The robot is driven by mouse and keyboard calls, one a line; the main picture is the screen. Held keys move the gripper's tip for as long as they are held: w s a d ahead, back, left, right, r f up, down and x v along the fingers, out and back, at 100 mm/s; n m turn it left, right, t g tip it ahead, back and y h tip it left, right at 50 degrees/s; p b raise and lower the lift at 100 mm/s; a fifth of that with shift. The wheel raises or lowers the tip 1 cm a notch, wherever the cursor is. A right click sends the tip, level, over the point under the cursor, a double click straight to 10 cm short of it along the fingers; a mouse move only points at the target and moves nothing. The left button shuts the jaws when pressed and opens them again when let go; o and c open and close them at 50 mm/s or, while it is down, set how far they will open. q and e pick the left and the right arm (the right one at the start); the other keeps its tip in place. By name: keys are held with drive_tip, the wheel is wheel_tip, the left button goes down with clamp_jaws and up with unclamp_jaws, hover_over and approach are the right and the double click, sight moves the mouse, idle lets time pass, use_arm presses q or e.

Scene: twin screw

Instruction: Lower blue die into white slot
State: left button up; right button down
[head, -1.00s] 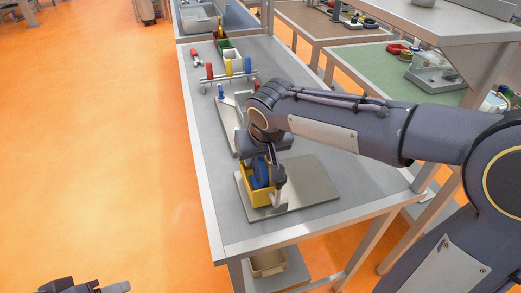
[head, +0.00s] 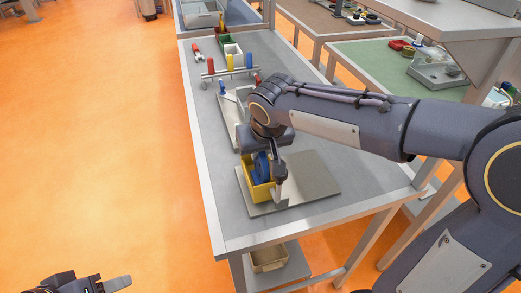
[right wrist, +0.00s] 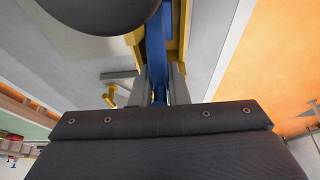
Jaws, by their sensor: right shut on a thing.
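The blue die (head: 261,167) stands inside the yellow box (head: 249,179) on the near part of the table. My right gripper (head: 270,174) reaches down over this box and is shut on the blue die. In the right wrist view the blue die (right wrist: 157,45) runs up between the two fingers, beside a yellow wall (right wrist: 184,30). The hand and fingers hide part of the die. A small white bin (head: 233,50) stands at the far end of the table; I cannot tell if it is the white slot. My left gripper (head: 100,285) shows only partly at the bottom left.
The yellow box rests on a flat grey metal plate (head: 312,177), whose right part is clear. Behind it lies a grey tray (head: 229,112), partly hidden by my arm. Farther back are a rack with red, yellow and blue handles (head: 229,64) and a green bin (head: 224,39).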

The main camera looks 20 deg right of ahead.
drive_tip(key=shift+a+r, duration=0.15)
drive_tip(key=shift+r, duration=0.15)
idle(0.4)
drive_tip(key=shift+r, duration=0.1)
drive_tip(key=shift+r+p, duration=5.35)
drive_tip(key=shift+r, duration=1)
